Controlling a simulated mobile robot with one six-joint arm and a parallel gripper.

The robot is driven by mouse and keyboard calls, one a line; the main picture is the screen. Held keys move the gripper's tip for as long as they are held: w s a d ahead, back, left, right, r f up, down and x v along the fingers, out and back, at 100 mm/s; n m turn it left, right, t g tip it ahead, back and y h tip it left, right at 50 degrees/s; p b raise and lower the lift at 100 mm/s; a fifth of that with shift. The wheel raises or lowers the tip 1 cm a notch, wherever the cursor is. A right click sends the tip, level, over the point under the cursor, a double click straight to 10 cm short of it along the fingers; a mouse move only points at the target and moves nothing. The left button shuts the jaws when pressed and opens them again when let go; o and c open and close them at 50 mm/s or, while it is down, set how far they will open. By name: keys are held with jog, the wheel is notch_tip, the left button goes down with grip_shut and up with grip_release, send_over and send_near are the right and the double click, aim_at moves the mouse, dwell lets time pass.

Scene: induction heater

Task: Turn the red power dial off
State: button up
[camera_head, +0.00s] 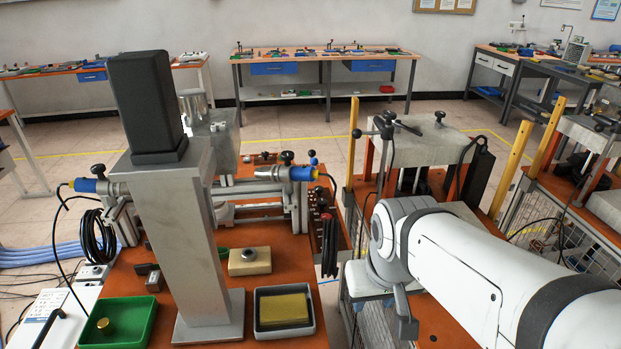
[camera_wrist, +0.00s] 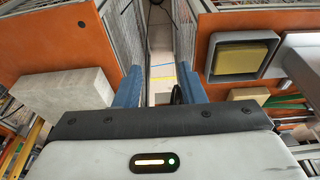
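I cannot make out a red power dial in either view. A white box (camera_head: 58,318) with a label and a black handle stands at the lower left in the head view; no red dial shows on its visible faces. My gripper (camera_wrist: 161,84) shows in the wrist view with its two blue fingers spread wide apart. It is open, with nothing visibly held between them. Beyond the fingers are a gap between two orange panels and the floor.
A grey post with a black box (camera_head: 145,105) rises from the orange bench (camera_head: 268,211). A green bin (camera_head: 133,325), a grey tray with a yellow pad (camera_head: 284,310) and a beige block (camera_head: 250,262) lie on it. A metal machine stands on orange legs (camera_head: 435,180) beyond my arm.

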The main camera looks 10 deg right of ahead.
jog(key=shift+o, duration=0.2)
jog(key=shift+o, duration=0.8)
jog(key=shift+w+a+r, duration=0.1)
jog(key=shift+o, duration=0.5)
jog(key=w+r+n, duration=0.1)
jog(key=w+r, duration=0.1)
jog(key=w, duration=0.3)
jog(key=shift+w+r+n+g+p, duration=0.2)
jog(key=shift+w+n+g+p, duration=0.1)
jog(key=shift+n+p, duration=0.15)
jog(key=n+g, duration=0.2)
jog(key=n, duration=0.8)
send_over(326, 216)
jog(key=f, duration=0.5)
jog(key=shift+s+d+f, duration=0.15)
jog(key=shift+d+f, duration=0.2)
jog(key=shift+f, duration=0.05)
jog(key=shift+a, duration=0.2)
notch_tip(326, 216, down, 8)
jog(key=shift+a+r+p, duration=0.1)
jog(key=shift+r+p, duration=0.15)
jog(key=shift+p, duration=0.15)
jog(key=shift+c, duration=0.3)
